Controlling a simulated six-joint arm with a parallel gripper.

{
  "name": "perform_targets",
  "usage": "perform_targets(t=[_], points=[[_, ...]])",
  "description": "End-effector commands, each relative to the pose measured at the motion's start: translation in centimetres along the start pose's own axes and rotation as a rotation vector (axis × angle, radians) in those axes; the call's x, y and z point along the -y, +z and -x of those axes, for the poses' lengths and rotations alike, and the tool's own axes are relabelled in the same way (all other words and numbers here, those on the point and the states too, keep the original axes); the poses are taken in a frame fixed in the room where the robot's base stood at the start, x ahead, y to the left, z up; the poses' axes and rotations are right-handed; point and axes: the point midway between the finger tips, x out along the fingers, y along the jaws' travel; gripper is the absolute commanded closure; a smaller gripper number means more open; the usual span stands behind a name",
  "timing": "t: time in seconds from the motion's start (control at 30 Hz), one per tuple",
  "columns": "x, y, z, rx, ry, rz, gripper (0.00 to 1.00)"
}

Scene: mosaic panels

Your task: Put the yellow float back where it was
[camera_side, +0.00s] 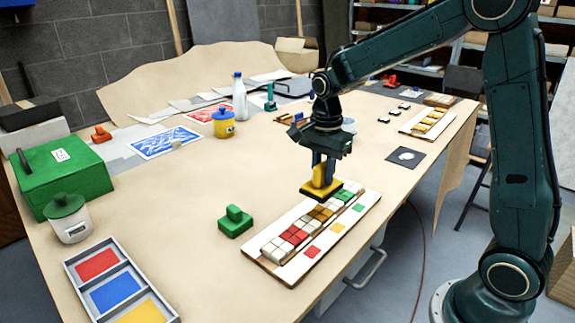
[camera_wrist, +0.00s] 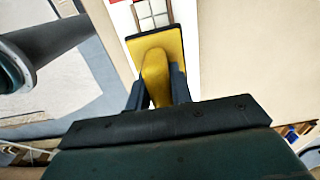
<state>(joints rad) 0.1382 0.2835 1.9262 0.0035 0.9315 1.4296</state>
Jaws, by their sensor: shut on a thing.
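The yellow float (camera_side: 317,186) has a flat dark-edged base and an upright handle. My gripper (camera_side: 323,170) is shut on that handle and holds the float over the far part of the mosaic panel (camera_side: 255,250). In the wrist view the float (camera_wrist: 155,60) sits between the two fingers of my gripper (camera_wrist: 157,88), with its base partly covering the tiles beyond. I cannot tell whether the base touches the tiles. The green float (camera_side: 235,221) stands on the table left of the panel. A red float (camera_side: 101,134) stands at the far left.
A tray with red, blue and yellow compartments (camera_side: 68,265) lies at the front left. A green box (camera_side: 60,178), a lidded pot (camera_side: 70,222), a yellow pot (camera_side: 223,125) and a white bottle (camera_side: 239,100) stand around. The table between is clear.

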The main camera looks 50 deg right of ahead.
Motion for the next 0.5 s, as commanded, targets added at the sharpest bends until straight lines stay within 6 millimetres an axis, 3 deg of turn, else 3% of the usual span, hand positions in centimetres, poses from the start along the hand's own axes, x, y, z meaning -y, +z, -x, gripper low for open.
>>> perform_targets(t=[0.27,0.5], points=[[1.3,-0.7,0.6,0.003,-0.002,-0.002,0.96],[4.2,-2.4,1.9,0.007,-0.004,-0.004,0.96]])
